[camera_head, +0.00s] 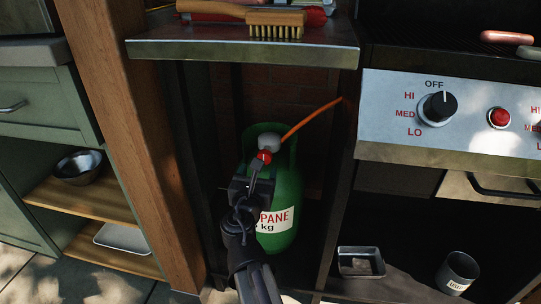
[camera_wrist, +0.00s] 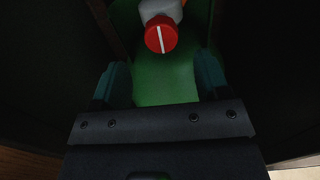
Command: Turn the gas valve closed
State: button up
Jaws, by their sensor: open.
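The gas valve is a round red knob (camera_head: 264,156) with a white stripe, on a grey fitting (camera_head: 268,143) at the top of a green propane cylinder (camera_head: 287,192). In the wrist view the knob (camera_wrist: 160,34) is at the upper middle, its stripe nearly upright and tilted slightly. My gripper (camera_wrist: 162,80) is open and empty, its two fingers apart below the knob in that view and not around it. In the head view my gripper (camera_head: 258,178) is just below the knob, in front of the cylinder. It hides part of the cylinder and its label.
An orange hose (camera_head: 312,117) runs from the fitting up to the right. The cylinder stands in a narrow bay under a side shelf (camera_head: 240,50) holding a brush (camera_head: 275,22). A wooden post (camera_head: 130,130) is left, the grill's control panel (camera_head: 460,120) right.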

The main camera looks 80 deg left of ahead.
aim_at(266, 155)
jog(key=x, duration=0.8)
jog(key=shift+w+a, duration=0.2)
jog(key=shift+a, duration=0.1)
jog(key=shift+c, duration=0.2)
jog(key=c, duration=0.9)
jog(key=shift+o, duration=0.2)
